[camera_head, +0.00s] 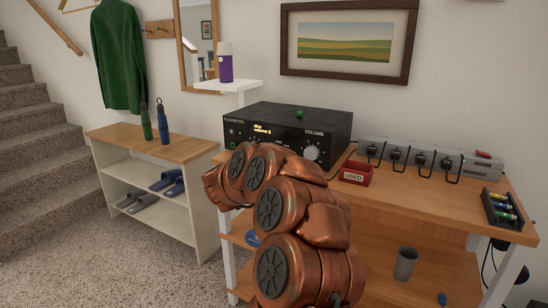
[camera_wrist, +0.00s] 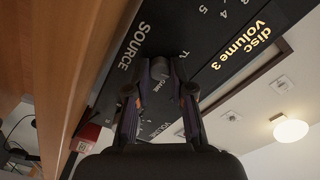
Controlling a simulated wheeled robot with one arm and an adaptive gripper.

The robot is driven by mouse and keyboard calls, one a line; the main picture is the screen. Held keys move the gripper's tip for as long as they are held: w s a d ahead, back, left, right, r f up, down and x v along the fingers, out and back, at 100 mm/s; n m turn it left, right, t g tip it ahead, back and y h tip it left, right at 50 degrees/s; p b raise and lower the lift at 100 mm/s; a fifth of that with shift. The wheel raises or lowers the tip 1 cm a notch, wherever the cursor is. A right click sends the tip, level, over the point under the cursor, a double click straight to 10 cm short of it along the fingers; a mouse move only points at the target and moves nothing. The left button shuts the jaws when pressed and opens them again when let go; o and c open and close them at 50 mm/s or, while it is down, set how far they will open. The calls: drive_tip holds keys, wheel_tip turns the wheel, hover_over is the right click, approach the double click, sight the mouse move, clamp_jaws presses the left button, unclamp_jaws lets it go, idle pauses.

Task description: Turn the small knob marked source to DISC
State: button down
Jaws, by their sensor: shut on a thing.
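The black amplifier (camera_head: 285,123) stands on the wooden bench, its front panel partly covered by my copper arm in the head view. In the wrist view its panel carries the word SOURCE, with TV and GAME among the labels around the small grey source knob (camera_wrist: 159,68). My gripper (camera_wrist: 165,76) is shut on this knob, one finger on each side. The fingers hide part of the knob and some labels, so its pointer cannot be made out. The lit display (camera_wrist: 248,58) reads "disc" and "volume 3". The gripper itself is hidden behind my arm in the head view.
The large volume knob (camera_head: 311,152) is to the right on the same panel. A red box marked USED (camera_head: 356,173), a grey unit with several black-handled clips (camera_head: 410,155) and a battery tray (camera_head: 503,209) stand further right. A white shelf with a purple bottle (camera_head: 225,65) is behind.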

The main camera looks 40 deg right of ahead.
drive_tip(key=shift+m+b, duration=0.3)
drive_tip(key=shift+m, duration=0.3)
drive_tip(key=c, duration=1)
unclamp_jaws()
drive_tip(key=v, duration=1.2)
drive_tip(key=shift+r, duration=0.1)
